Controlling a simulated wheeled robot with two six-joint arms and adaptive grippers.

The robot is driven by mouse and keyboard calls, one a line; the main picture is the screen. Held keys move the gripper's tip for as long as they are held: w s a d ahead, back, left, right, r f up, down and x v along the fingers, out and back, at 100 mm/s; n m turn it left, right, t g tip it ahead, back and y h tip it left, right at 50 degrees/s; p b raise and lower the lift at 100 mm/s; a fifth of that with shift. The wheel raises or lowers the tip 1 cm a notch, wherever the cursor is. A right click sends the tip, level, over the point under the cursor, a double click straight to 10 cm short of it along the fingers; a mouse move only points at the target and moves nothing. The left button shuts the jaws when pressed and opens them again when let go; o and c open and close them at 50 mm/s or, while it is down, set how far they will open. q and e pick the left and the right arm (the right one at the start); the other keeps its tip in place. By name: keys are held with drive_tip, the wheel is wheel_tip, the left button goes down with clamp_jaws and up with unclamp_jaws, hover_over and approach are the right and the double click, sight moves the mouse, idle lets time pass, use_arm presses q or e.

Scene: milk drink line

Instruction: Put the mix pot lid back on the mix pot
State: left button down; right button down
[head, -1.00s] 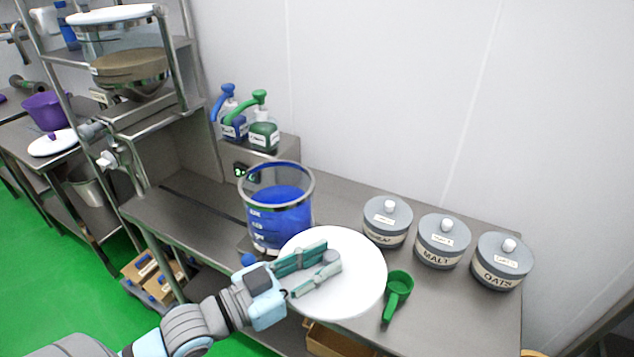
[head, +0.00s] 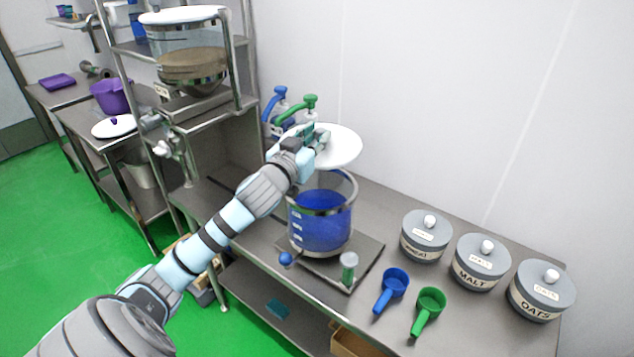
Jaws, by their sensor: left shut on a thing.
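The mix pot (head: 322,218) is a clear pot with a steel rim and blue liquid inside. It stands on a flat steel base on the bench, and its top looks uncovered at the front. The white round mix pot lid (head: 341,147) is above the pot's back rim, apparently raised clear of it. My left gripper (head: 318,142) is shut on the lid near its left side; its fingers partly cover the lid's knob. My right gripper is not in view.
Blue (head: 391,289) and green (head: 428,309) scoops lie right of the pot, before several lidded grey canisters (head: 480,263). Pump bottles (head: 305,112) stand close behind the lid.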

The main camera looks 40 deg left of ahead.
use_arm(q)
wheel_tip(320, 180, down, 12)
drive_tip(key=b, duration=0.1)
drive_tip(key=shift+r+b, duration=0.15)
drive_tip(key=shift+b, duration=0.2)
drive_tip(key=c, duration=1.3)
unclamp_jaws()
drive_tip(key=shift+c, duration=0.2)
drive_tip(key=b+v, duration=0.1)
drive_tip(key=v, duration=1.1)
